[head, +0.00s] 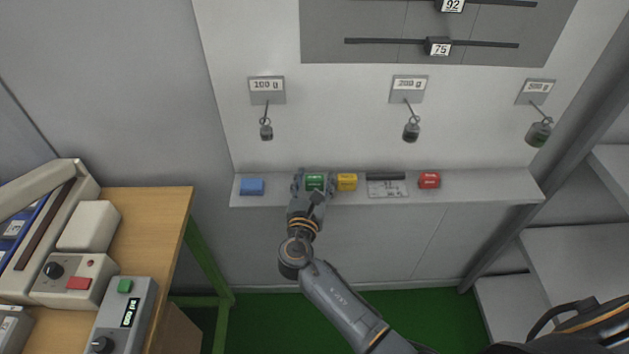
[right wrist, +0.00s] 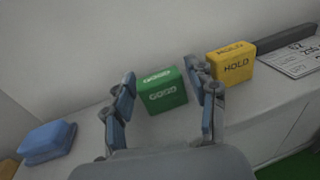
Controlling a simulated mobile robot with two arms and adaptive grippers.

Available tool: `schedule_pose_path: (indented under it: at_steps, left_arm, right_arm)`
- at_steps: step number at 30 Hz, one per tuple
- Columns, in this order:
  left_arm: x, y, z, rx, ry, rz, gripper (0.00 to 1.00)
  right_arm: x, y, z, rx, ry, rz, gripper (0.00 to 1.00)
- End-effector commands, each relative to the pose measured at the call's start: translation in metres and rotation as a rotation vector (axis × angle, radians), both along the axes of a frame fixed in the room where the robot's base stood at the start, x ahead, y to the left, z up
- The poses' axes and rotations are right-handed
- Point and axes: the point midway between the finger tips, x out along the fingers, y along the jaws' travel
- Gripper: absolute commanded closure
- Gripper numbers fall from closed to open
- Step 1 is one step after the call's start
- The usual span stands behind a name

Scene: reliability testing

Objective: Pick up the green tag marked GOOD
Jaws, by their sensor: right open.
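The green tag marked GOOD (head: 315,181) stands on a narrow grey shelf (head: 480,190) against the wall. In the right wrist view the green tag (right wrist: 162,91) shows its white lettering on top and front. My right gripper (head: 314,187) is open at the shelf. Its two fingers (right wrist: 165,92) are to the left and right of the green tag, with a gap at the left finger; I cannot tell whether the right finger touches it. My left gripper does not show.
The yellow HOLD tag (head: 347,182) is close on the right of my gripper. A blue block (head: 252,186) lies to the left. A dark bar (head: 385,176), a printed card (head: 388,189) and a red tag (head: 429,180) are farther right. Weights hang above the shelf.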

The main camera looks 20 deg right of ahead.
Motion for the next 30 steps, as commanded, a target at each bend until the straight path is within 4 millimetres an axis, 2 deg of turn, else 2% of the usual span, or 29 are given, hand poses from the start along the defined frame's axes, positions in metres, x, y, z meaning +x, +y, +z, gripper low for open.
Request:
schedule_pose_path:
  at_steps: [3,9,21,26,30]
  left_arm:
    - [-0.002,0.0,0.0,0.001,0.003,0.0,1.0]
    - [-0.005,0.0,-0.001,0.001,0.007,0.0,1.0]
    - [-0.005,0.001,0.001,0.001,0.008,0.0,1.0]
    - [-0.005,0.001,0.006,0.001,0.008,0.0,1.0]
    - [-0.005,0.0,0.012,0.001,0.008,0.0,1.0]
  right_arm:
    - [0.0,0.0,0.0,0.0,0.0,0.0,0.43]
    - [0.0,0.0,0.0,0.0,0.0,0.0,0.8]
    - [0.0,0.0,0.004,0.002,-0.002,0.0,0.81]
    - [0.0,0.0,0.029,0.004,-0.005,-0.001,0.81]
    - [0.0,0.0,0.059,0.004,-0.005,-0.001,0.81]
